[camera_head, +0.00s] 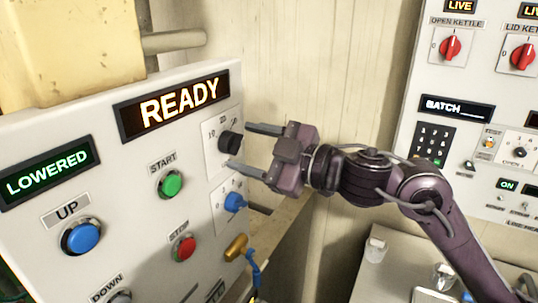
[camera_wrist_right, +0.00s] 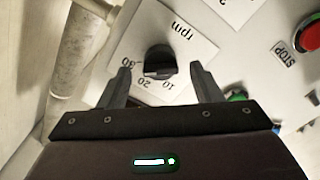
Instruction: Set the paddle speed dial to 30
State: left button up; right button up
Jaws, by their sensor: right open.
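The paddle speed dial is a black knob (camera_head: 230,143) on a white plate at the right edge of the control panel, below the READY display. In the right wrist view the knob (camera_wrist_right: 158,60) sits on a plate marked rpm, with 10, 20 and a partly hidden 30 readable. My right gripper (camera_head: 238,146) is open, its two fingers on either side of the knob. In the right wrist view its fingertips (camera_wrist_right: 159,70) show a gap on both sides of the knob. I cannot tell the knob's exact setting. My left gripper is not in view.
The panel (camera_head: 130,190) also carries a green START button (camera_head: 171,185), a red STOP button (camera_head: 183,248), a blue UP button (camera_head: 80,237), a blue knob (camera_head: 235,202) just below the dial, and a yellow-brown part (camera_head: 236,247). A second panel (camera_head: 470,80) stands at right.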

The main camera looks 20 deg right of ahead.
jog(key=b+v, duration=0.3)
jog(key=v, duration=0.3)
jog(key=shift+s+d, duration=0.2)
jog(key=shift+s, duration=0.15)
jog(key=shift+f, duration=0.15)
